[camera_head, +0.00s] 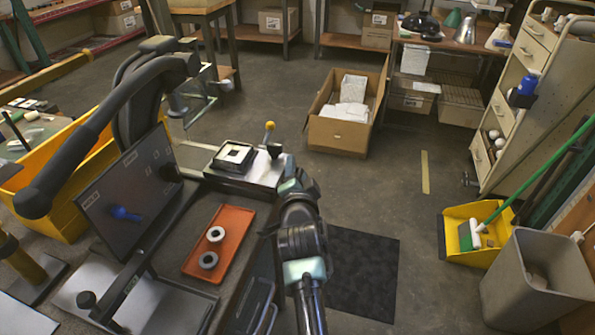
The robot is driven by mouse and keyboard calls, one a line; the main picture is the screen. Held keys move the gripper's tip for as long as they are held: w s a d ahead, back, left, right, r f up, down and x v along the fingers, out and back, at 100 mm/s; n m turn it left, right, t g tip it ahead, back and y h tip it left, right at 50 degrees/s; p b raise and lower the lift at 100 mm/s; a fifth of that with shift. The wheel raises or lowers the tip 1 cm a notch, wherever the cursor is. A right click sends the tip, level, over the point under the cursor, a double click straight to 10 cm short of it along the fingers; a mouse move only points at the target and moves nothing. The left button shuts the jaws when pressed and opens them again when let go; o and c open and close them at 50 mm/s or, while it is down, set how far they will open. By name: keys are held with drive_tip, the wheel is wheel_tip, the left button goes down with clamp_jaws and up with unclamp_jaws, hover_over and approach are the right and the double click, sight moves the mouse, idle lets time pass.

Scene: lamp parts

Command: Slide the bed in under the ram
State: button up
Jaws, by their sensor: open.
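A low black square fixture (233,157) with a pale centre sits on a light slab (257,170) at the bench's far end; it looks like the bed. A lever with a yellow ball knob (269,126) stands at its right. I cannot make out the ram clearly. My arm reaches up from the bottom middle. My gripper (284,162) is at its far end, just right of the slab and below the knob. It is open, its fingers small and partly hidden by my wrist. I cannot tell whether it touches the lever or slab.
An orange tray (232,222) with two grey rings lies on the bench, nearer than the fixture. A cardboard box (345,130), yellow dustpan (455,225) and grey bin (530,270) stand on the floor at right.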

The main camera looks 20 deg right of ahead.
drive_tip(key=p+v, duration=0.2)
drive_tip(key=v, duration=1.1)
